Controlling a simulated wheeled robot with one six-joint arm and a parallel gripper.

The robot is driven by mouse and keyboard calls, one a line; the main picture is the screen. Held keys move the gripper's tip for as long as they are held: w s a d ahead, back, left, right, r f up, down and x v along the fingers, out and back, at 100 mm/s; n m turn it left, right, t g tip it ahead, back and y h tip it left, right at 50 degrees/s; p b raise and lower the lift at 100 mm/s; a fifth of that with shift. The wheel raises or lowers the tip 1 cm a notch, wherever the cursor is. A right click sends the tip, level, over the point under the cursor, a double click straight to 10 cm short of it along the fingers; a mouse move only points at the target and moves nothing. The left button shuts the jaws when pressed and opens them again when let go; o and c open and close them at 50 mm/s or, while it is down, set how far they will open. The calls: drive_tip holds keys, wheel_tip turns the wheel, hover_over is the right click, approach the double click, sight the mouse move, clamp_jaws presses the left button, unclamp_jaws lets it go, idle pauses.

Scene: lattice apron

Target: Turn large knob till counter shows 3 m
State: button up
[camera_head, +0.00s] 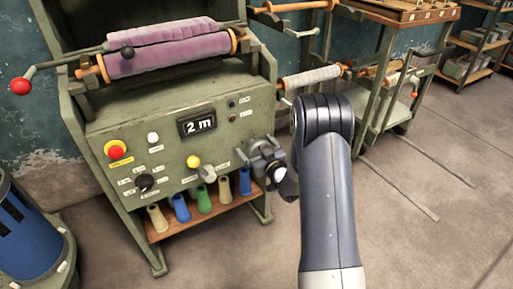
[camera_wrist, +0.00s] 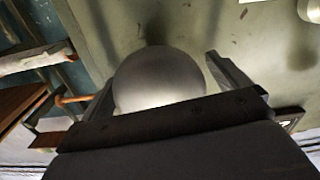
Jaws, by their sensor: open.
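The counter (camera_head: 197,123) on the green machine's front panel reads 2 m. My gripper (camera_head: 260,154) is at the panel's right side, below and to the right of the counter. It is open. In the wrist view, a large pale round knob (camera_wrist: 160,78) sits between its two fingers (camera_wrist: 165,88), with gaps visible beside it. The dark gripper body hides the knob's lower part. In the head view my gripper covers this spot, so the knob cannot be made out there. Whether the fingers touch it is unclear.
A beige knob (camera_head: 207,173) and yellow button (camera_head: 193,161) are left of my gripper. A black dial (camera_head: 146,182) and red button (camera_head: 115,150) are farther left. A purple roll (camera_head: 170,52) lies above. Coloured cones (camera_head: 204,199) stand below.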

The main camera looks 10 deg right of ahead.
drive_tip(key=shift+c, duration=0.3)
drive_tip(key=c, duration=0.9)
drive_tip(key=shift+c, duration=0.2)
drive_tip(key=m+b, duration=0.1)
drive_tip(key=m, duration=0.2)
drive_tip(key=shift+m, duration=0.4)
drive_tip(key=m+b, duration=0.1)
drive_tip(key=m, duration=0.2)
drive_tip(key=shift+m, duration=0.3)
drive_tip(key=m, duration=0.3)
drive_tip(key=shift+d+m, duration=0.1)
drive_tip(key=shift+m, duration=2)
